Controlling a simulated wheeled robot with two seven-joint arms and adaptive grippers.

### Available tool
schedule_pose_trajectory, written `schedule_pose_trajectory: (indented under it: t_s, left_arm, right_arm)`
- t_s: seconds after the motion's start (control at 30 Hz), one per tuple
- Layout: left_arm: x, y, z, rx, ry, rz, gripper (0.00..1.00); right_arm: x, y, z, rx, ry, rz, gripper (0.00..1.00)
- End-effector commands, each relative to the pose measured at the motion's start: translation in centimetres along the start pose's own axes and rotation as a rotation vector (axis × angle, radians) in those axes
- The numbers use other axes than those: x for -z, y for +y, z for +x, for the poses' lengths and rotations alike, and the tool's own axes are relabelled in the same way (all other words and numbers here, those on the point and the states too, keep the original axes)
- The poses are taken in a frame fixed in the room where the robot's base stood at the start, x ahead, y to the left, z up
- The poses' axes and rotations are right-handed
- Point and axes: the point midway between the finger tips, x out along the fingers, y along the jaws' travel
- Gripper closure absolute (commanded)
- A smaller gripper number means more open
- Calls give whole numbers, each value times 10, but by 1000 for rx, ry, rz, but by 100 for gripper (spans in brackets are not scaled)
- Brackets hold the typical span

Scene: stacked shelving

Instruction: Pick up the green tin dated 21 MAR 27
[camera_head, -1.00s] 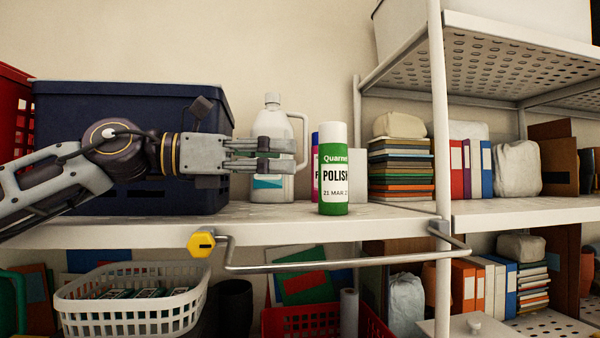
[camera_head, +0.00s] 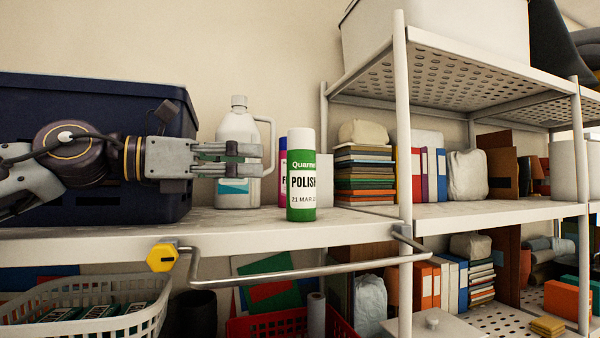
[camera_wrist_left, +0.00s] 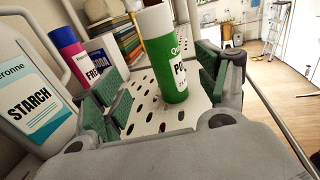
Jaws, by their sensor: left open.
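The green tin (camera_head: 302,178) has a white cap and a white label reading POLISH and 21 MAR 2, with the last digit unclear. It stands upright on the white shelf near the front edge. My left gripper (camera_head: 257,160) is open and empty, just left of the tin and level with its upper half, with a small gap in the head view. In the left wrist view the tin (camera_wrist_left: 172,62) appears between the two green-padded fingers (camera_wrist_left: 160,80), ahead of the palm. My right gripper is in neither view.
A STARCH jug (camera_head: 238,190) stands behind my gripper, and a pink-and-blue can (camera_head: 283,165) stands behind the tin. A dark blue crate (camera_head: 120,90) fills the left. A metal rail (camera_head: 300,272) and yellow knob (camera_head: 162,257) project below the shelf edge.

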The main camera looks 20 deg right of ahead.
Motion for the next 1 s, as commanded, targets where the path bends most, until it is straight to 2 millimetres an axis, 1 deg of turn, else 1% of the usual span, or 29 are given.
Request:
schedule_pose_trajectory:
  t_s: [0.03, 0.3, 0.5, 0.67, 1.0]
  left_arm:
    - [-2, -1, 8, 2, 2, 1, 26]
    - [-2, -1, 38, 2, 2, 0, 26]
    - [-2, -1, 56, 1, 1, 1, 26]
    - [-1, 0, 61, -1, 0, 1, 26]
    - [0, 0, 62, 0, 0, 1, 26]
  right_arm:
    - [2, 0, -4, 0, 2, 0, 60]
    - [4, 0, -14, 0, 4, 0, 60]
    - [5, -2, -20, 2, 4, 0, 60]
    - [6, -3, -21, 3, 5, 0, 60]
    - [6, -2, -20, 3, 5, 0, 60]
